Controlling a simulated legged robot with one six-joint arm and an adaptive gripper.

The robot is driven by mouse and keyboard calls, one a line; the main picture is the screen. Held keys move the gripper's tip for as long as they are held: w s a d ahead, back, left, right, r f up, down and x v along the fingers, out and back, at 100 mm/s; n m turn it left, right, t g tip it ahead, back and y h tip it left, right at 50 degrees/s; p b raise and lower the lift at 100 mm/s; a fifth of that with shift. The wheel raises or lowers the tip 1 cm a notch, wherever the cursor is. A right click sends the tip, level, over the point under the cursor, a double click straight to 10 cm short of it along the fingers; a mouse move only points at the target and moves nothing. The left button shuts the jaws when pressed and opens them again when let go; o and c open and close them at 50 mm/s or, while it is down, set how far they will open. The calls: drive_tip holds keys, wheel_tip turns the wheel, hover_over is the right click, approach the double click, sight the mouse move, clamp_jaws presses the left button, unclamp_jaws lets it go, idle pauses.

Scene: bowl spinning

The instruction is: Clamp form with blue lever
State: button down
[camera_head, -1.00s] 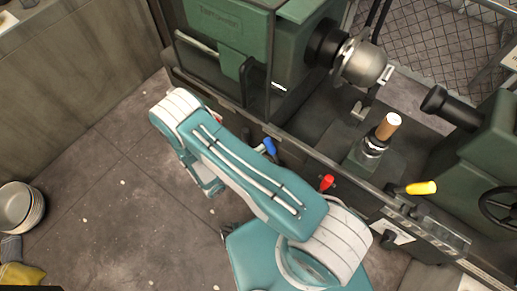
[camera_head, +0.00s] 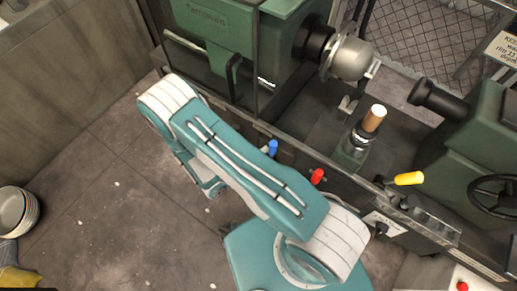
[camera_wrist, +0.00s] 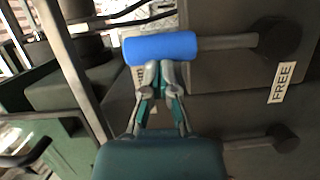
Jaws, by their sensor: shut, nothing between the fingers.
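The blue lever (camera_head: 272,147) sticks out from the front of the green lathe, just behind my arm in the head view. In the wrist view its blue handle (camera_wrist: 160,48) lies across the picture, on a grey rod that runs right to a dark round pivot. My gripper (camera_wrist: 160,68) is shut and empty, its fingertips at the lower edge of the blue handle, touching or very close. In the head view my gripper is hidden behind my arm. The rounded metal form (camera_head: 352,58) sits on the lathe's spindle.
A label reading "FREE" (camera_wrist: 280,82) is beside the lever's pivot. A red lever (camera_head: 317,176) and a yellow handle (camera_head: 409,178) are farther right along the lathe. A tailstock (camera_head: 440,102) faces the form. Stacked bowls (camera_head: 17,210) stand on the floor at left.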

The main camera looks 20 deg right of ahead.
drive_tip(key=shift+s+d+f+m+y, duration=0.1)
drive_tip(key=shift+s+d+m+y, duration=0.2)
drive_tip(key=shift+s+d+m, duration=0.5)
drive_tip(key=shift+s+d+m+y, duration=0.3)
drive_tip(key=shift+s+d+m, duration=0.25)
drive_tip(key=shift+s, duration=0.3)
drive_tip(key=shift+a, duration=0.1)
drive_tip(key=w+r+v, duration=0.1)
drive_tip(key=w+v, duration=0.1)
drive_tip(key=v, duration=1.1)
drive_tip(key=shift+w+a, duration=0.3)
drive_tip(key=shift+a, duration=0.05)
drive_tip(key=shift+r, duration=0.2)
